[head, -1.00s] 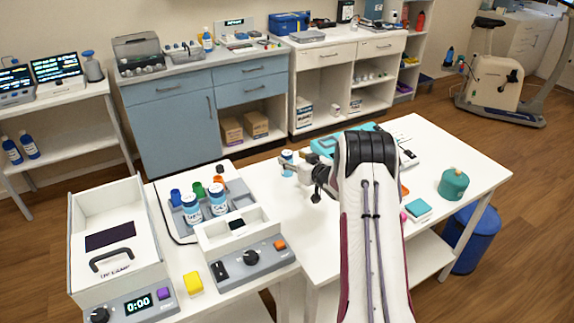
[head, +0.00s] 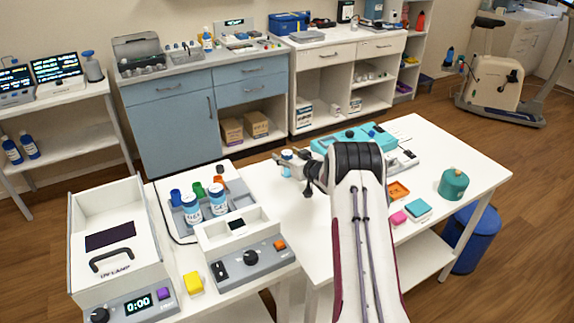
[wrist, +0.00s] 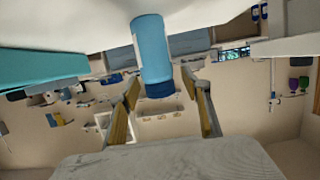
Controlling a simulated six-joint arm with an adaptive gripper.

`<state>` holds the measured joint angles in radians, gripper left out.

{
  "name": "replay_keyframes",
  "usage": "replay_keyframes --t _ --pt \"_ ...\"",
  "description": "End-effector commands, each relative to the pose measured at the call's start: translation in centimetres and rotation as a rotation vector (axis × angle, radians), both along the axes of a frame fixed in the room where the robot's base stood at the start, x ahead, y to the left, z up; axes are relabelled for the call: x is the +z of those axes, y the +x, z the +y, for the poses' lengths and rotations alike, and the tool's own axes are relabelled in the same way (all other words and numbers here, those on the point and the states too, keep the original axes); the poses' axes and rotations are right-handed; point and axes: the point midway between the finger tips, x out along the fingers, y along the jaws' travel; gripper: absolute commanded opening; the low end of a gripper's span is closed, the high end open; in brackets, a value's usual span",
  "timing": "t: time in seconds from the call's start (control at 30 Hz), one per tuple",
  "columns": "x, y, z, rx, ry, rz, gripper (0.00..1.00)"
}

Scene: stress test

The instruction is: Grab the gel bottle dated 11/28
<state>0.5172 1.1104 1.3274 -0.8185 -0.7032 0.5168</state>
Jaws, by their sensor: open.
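A small bottle with a blue cap (head: 287,155) stands on the right white table, near its far left edge. My gripper (head: 281,164) is beside it, with its jaws open. In the wrist view, which looks upside down, the blue bottle (wrist: 152,48) is ahead of and between the open fingers (wrist: 161,88); no grip on it shows. Two white-and-blue labelled gel bottles, a left one (head: 191,211) and a right one (head: 217,201), stand in a grey tray (head: 240,203) on the left table. No date is readable on any bottle.
A white UV lamp box (head: 120,205) stands at the left. A control box with a knob (head: 250,258) is in front of the tray. A teal device (head: 350,138) lies behind my arm.

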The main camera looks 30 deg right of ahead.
Motion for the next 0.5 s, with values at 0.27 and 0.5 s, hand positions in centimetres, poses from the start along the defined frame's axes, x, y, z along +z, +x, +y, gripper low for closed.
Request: replay_keyframes --t 0.27,0.5 --pt "0.00 -0.01 -0.01 0.000 0.000 0.000 0.19" --pt "0.03 -0.01 -0.01 0.000 0.000 -0.001 0.04"
